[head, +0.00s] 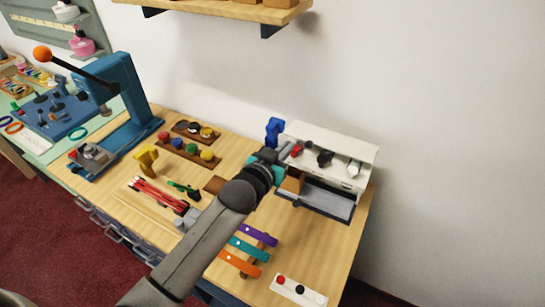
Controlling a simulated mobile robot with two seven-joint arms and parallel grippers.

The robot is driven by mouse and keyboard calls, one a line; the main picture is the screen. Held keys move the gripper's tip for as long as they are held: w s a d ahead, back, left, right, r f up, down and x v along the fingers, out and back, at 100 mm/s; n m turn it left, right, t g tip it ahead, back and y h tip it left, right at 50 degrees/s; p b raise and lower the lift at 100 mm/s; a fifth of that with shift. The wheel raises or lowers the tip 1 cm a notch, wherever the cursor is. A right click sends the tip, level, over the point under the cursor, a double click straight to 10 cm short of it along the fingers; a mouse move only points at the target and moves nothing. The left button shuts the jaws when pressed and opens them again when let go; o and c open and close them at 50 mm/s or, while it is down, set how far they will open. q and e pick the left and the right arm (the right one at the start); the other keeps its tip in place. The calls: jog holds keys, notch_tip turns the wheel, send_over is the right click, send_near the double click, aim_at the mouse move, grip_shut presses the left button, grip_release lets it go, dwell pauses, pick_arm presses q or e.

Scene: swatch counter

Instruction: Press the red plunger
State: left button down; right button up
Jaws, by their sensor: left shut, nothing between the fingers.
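A white box (340,142) stands at the back right of the wooden counter. Its sloped front carries a red plunger (296,150), a dark one (325,158) and a white one (354,168) in a row. My left gripper (281,157) is shut and empty at the left end of this row, close beside the red plunger. I cannot tell whether they touch. My left arm and wrist hide part of the box's left side. My right gripper is not in view.
An open grey drawer (328,202) juts out below the white box. A white strip with red, black and white round caps (299,290) lies at the front right. Coloured bars (249,248) lie left of it. A blue lever press (122,95) stands at the left.

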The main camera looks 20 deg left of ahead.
pick_arm(q)
jog(key=v, duration=0.7)
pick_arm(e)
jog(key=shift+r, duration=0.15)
pick_arm(q)
jog(key=shift+a+r, duration=0.1)
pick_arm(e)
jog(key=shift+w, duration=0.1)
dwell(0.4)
